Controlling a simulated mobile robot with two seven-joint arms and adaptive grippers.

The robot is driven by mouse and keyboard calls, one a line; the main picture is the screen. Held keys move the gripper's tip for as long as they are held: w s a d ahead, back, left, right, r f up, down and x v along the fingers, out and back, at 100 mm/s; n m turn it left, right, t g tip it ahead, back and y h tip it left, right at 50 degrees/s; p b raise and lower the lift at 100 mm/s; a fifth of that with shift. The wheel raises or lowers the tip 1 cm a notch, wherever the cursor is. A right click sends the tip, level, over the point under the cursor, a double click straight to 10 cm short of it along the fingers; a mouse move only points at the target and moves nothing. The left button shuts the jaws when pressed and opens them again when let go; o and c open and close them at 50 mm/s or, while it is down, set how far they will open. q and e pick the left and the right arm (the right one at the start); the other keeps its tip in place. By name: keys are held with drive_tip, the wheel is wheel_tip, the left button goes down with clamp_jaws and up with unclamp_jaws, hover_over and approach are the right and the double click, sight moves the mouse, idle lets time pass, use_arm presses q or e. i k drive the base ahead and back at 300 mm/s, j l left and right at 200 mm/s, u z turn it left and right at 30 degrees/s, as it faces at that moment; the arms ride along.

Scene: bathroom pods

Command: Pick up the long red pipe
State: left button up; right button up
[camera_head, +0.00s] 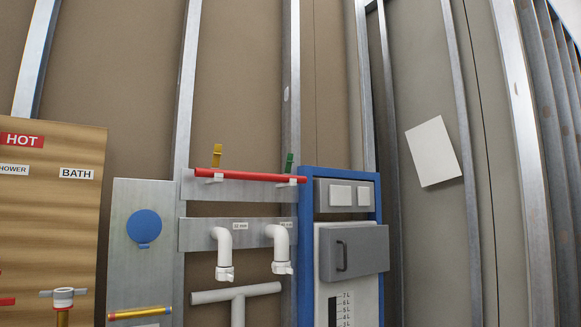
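A long red pipe (250,176) lies almost level across the upper metal plate (225,188), at the middle of the head view. It appears to rest on two small white holders, one near each end. A yellow clip-like piece (217,156) stands above its left part and a green one (290,163) above its right end. Whether these clips touch the pipe is hard to tell. Neither of my grippers is in view.
Below the pipe, two white elbow pipes (223,250) stick out from a second plate. A blue-framed unit with a grey box (354,252) stands to the right. A wooden board (60,215) with labels is at left. A yellow pipe (140,313) sits low on a grey panel.

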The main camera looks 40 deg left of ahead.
sight(199, 172)
drive_tip(key=u, duration=1.45)
drive_tip(key=l+u, duration=0.2)
drive_tip(key=u, duration=0.15)
drive_tip(key=i+l+u, duration=0.1)
drive_tip(key=l+u, duration=0.4)
drive_tip(key=u, duration=0.15)
drive_tip(key=l+u, duration=0.2)
drive_tip(key=l, duration=0.4)
drive_tip(key=k+l+u, duration=0.2)
drive_tip(key=l, duration=0.35)
drive_tip(key=i, duration=0.05)
